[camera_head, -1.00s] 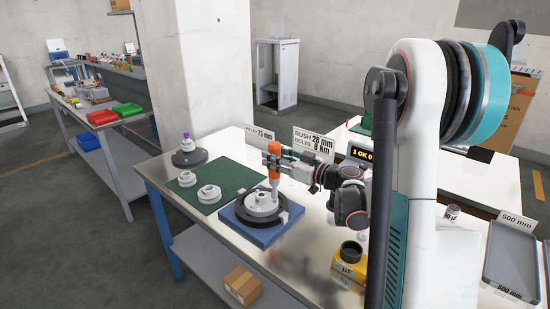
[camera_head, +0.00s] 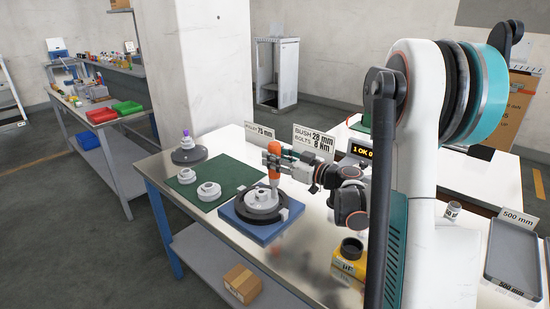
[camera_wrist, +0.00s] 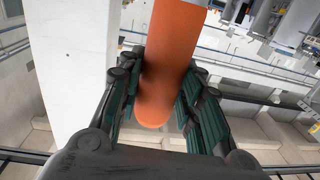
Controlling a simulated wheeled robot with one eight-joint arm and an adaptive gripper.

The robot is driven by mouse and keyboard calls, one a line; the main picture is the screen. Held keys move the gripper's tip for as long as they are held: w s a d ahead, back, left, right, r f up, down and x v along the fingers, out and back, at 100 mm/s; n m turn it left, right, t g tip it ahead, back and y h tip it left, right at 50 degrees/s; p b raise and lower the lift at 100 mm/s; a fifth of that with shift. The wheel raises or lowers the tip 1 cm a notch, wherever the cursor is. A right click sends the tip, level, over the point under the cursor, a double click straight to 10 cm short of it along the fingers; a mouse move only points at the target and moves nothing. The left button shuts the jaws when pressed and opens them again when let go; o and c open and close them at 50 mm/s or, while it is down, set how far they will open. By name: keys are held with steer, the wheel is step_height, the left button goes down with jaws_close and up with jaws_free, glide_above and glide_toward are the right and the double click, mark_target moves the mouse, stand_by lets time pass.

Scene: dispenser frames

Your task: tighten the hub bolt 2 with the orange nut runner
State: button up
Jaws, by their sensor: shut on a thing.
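My gripper (camera_head: 277,161) is shut on the orange nut runner (camera_head: 274,168), which stands nearly upright above the hub. In the wrist view the orange body of the nut runner (camera_wrist: 166,70) sits between my two dark finger pads. The white hub (camera_head: 256,203) sits on a dark round plate on the blue fixture (camera_head: 233,222). The tool's pale lower end is at the back right of the hub. I cannot tell whether it touches a bolt. The hub bolts are too small to tell apart.
A green mat (camera_head: 222,178) with two white flanged parts (camera_head: 208,190) lies left of the fixture. A dark round base (camera_head: 189,155) with a purple-topped part stands behind it. A yellow box (camera_head: 348,268) and a grey tray (camera_head: 512,260) are to the right. A display (camera_head: 364,154) stands behind my arm.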

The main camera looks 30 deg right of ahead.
mark_target(276, 144)
steer(key=shift+f+b, duration=0.4)
steer(key=shift+f, duration=0.1)
stand_by(2.2)
steer(key=shift+r, duration=0.15)
steer(key=shift+r+p, duration=1.95)
steer(key=shift+r, duration=1)
steer(key=shift+d, duration=0.15)
